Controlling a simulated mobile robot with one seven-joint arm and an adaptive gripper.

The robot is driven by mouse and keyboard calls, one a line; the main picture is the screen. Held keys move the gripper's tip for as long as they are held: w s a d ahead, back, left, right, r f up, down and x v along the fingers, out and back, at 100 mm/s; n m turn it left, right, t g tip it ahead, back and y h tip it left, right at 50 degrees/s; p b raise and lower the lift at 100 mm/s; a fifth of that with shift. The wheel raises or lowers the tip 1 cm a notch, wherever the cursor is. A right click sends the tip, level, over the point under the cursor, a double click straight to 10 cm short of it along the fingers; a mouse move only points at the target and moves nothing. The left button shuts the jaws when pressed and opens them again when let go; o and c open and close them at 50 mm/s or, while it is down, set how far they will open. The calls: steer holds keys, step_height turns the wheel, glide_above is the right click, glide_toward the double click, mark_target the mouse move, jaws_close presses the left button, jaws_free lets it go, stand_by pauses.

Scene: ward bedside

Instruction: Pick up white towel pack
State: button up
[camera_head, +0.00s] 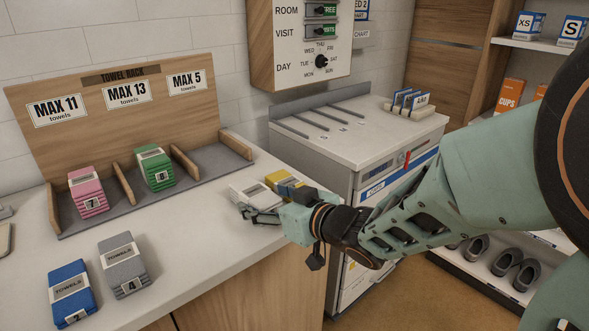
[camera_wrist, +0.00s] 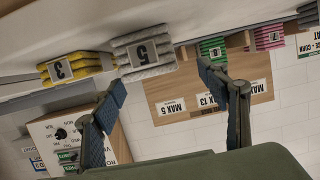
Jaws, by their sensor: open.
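The white towel pack (camera_head: 250,190) lies on the counter near its right end. Its front is partly hidden by my gripper in the head view. The wrist view is upside down and shows the white pack (camera_wrist: 145,52) with a "5" label, between and beyond the two fingers. My gripper (camera_head: 262,205) is open and empty, low over the counter at the pack's near side. The wrist view shows its fingers (camera_wrist: 161,80) spread wide apart. I cannot tell whether a finger touches the pack.
A yellow pack (camera_head: 283,180) marked 3 sits close beside the white one, to its right. Blue (camera_head: 70,290) and grey (camera_head: 122,262) packs lie at front left. The wooden rack (camera_head: 120,120) holds pink (camera_head: 88,190) and green (camera_head: 154,168) packs; its right bay is empty. A cabinet (camera_head: 350,135) stands right.

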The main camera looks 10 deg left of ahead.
mark_target(258, 194)
steer(key=shift+w+d+b+x, duration=0.15)
steer(key=shift+b+x, duration=0.2)
steer(key=shift+x, duration=1.2)
steer(key=shift+w+d+b+x, duration=0.15)
steer(key=shift+b+x, duration=0.2)
steer(key=shift+x, duration=1.15)
steer(key=shift+c, duration=0.7)
steer(key=shift+r, duration=0.1)
steer(key=c, duration=1.2)
